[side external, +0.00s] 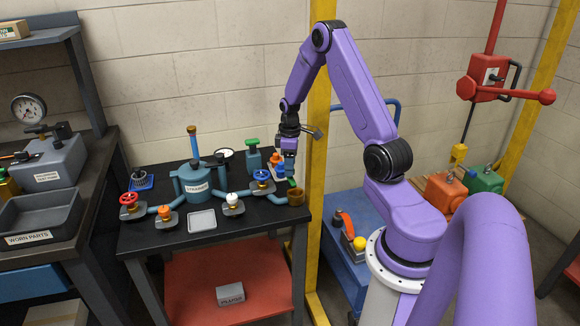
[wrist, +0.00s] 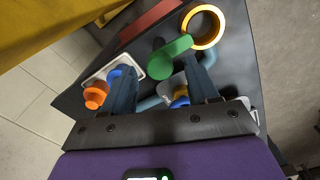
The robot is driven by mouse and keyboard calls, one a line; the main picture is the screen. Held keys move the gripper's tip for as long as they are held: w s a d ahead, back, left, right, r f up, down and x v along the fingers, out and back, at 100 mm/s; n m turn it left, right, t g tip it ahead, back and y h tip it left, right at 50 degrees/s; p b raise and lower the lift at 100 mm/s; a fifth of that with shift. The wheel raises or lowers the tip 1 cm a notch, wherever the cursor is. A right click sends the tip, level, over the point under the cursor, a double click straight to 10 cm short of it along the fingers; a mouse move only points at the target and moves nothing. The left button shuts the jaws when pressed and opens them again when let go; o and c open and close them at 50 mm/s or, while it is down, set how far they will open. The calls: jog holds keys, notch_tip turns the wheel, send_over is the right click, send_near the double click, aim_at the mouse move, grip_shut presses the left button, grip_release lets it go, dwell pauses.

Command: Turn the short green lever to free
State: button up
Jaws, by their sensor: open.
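The short green lever (wrist: 172,56) shows in the wrist view as a rounded green handle, lying between and slightly beyond the two fingertips. In the side view only a small green piece of the lever (side external: 292,182) shows beneath my gripper (side external: 288,168), at the right end of the dark bench. My gripper (wrist: 167,68) is open, one finger on each side of the lever in the wrist view, with nothing held. I cannot tell whether a finger touches it. The lever's pivot and any marking for free are not readable.
A blue handwheel (side external: 262,182) and a brown cup (side external: 297,197) stand close by; the cup appears as a golden ring (wrist: 203,27) in the wrist view. An orange knob (wrist: 96,95) is left of the fingers. The teal strainer (side external: 196,182) stands mid-bench.

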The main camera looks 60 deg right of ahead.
jog(key=shift+f, duration=0.55)
jog(key=c, duration=1)
jog(key=shift+c, duration=0.2)
